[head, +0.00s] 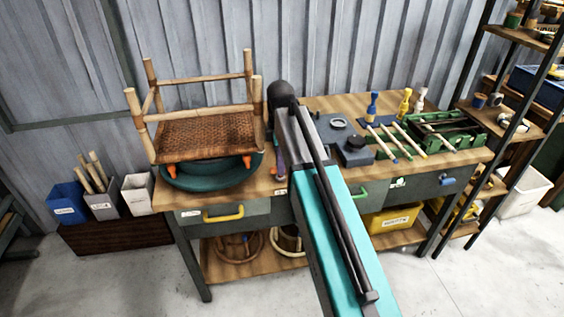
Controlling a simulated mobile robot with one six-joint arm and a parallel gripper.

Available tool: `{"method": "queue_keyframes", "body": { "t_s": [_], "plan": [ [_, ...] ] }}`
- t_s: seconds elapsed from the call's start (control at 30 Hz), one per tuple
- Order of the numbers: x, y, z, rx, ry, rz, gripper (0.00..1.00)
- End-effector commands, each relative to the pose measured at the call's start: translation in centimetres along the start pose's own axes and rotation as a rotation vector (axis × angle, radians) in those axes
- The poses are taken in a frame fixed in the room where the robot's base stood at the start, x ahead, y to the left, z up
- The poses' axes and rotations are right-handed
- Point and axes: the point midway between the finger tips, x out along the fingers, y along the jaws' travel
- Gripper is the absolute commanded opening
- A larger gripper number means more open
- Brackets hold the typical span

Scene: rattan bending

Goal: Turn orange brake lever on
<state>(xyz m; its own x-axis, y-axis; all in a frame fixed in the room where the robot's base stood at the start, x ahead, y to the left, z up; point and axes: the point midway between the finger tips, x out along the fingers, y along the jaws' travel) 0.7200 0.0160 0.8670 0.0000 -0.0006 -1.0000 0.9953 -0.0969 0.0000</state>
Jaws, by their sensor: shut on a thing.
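A round dark-teal turntable (207,180) sits on the left of the workbench, with a wood-framed rattan stool (204,133) on it. Two orange pieces show at its rim, one at the front left (170,170) and one at the right (246,162). I cannot tell whether either is the brake lever. My arm reaches up from the bottom of the picture, and its dark wrist end is just right of the stool. The jaws are hidden behind the arm. A small slim purplish thing (280,162) shows beside the arm, right of the turntable; I cannot tell what it is.
Bins (68,203) stand left; a shelf rack (515,105) stands right. The floor in front is clear.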

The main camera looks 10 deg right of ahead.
Motion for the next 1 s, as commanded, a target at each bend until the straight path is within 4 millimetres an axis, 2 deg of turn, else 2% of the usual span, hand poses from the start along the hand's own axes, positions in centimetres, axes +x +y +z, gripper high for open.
{"method": "queue_keyframes", "body": {
  "t_s": [0.27,1.0],
  "plan": [
    [-0.33,-0.08,-0.02,0.192,-0.001,-0.002,0.0],
    [-0.24,-0.03,-0.14,0.874,0.0,-0.001,0.0]
  ]
}}
